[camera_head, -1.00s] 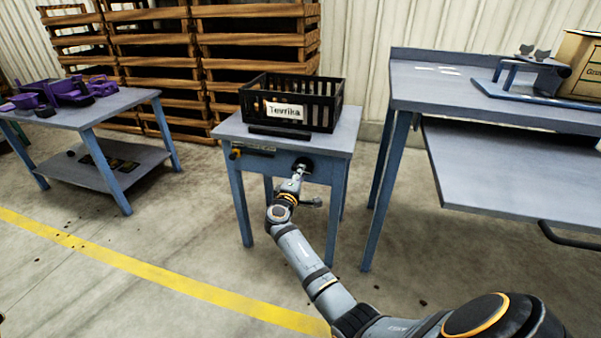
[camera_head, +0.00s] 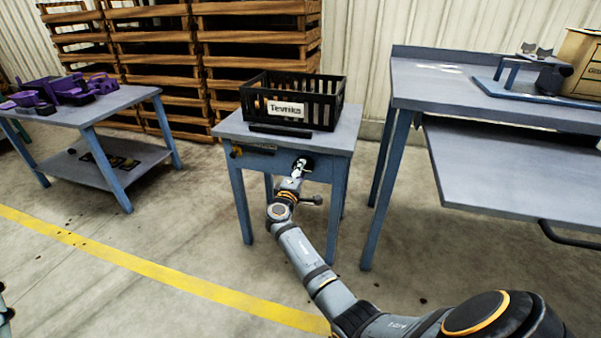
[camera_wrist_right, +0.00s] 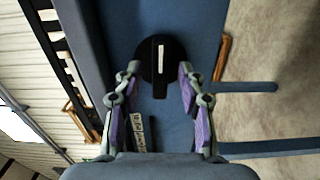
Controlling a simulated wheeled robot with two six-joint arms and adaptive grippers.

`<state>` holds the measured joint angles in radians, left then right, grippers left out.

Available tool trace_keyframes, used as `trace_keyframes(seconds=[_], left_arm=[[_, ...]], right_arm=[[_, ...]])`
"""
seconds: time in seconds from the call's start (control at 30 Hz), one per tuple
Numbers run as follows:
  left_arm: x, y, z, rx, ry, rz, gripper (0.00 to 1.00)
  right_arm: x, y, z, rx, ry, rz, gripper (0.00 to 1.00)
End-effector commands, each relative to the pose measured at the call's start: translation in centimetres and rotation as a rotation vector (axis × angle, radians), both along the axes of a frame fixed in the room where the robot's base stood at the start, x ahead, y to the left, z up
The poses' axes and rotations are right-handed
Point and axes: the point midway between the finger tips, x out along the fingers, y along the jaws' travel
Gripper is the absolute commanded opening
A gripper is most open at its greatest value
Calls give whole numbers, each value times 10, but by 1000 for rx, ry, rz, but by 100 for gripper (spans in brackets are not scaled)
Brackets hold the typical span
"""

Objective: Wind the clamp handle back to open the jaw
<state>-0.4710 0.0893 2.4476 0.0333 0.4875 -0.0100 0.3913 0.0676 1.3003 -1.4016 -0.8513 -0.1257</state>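A black round knob (camera_wrist_right: 173,72) with a raised bar and a white line shows in the right wrist view. It is on the blue front face of the small table and looks like the handle; the head view shows its dark edge (camera_head: 308,162). My right gripper (camera_wrist_right: 159,70) is open, its two fingers on either side of the knob. I cannot tell whether they touch it. The gripper also shows at the table front in the head view (camera_head: 298,170). I cannot make out a clamp jaw. My left gripper is not recognisable in view.
A black crate (camera_head: 325,104) with a white label stands on the small table (camera_head: 228,127). A larger workbench (camera_head: 440,92) stands to the right, and a table with purple parts (camera_head: 75,95) to the left. Wooden pallets (camera_head: 255,50) are stacked behind. Floor in front is open.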

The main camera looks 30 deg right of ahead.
Motion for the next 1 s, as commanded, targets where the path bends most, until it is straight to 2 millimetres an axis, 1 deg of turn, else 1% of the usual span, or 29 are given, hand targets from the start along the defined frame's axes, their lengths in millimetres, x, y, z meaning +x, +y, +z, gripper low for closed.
trace_keyframes(seconds=[0.07, 0.17, 0.4, 0.5, 0.63, 1.0], left_arm=[[0, 0, 0, -1, 0, 0, 40], [0, 0, 0, -1, 1, 0, 40], [0, 0, 0, -1, 0, -1, 40], [0, 0, 0, -1, 0, -1, 40], [0, 0, 0, 0, 0, 0, 40], [0, 0, 0, 0, 0, 0, 40]], right_arm=[[-1, 1, -1, 1, 1, 0, 40], [-7, 9, -1, 1, 1, 1, 40], [-37, 44, -2, 4, 1, 1, 40], [-44, 53, -1, 2, 2, 1, 40], [-49, 57, 0, 0, 0, 0, 40], [-48, 57, 0, 0, 0, 0, 40]])
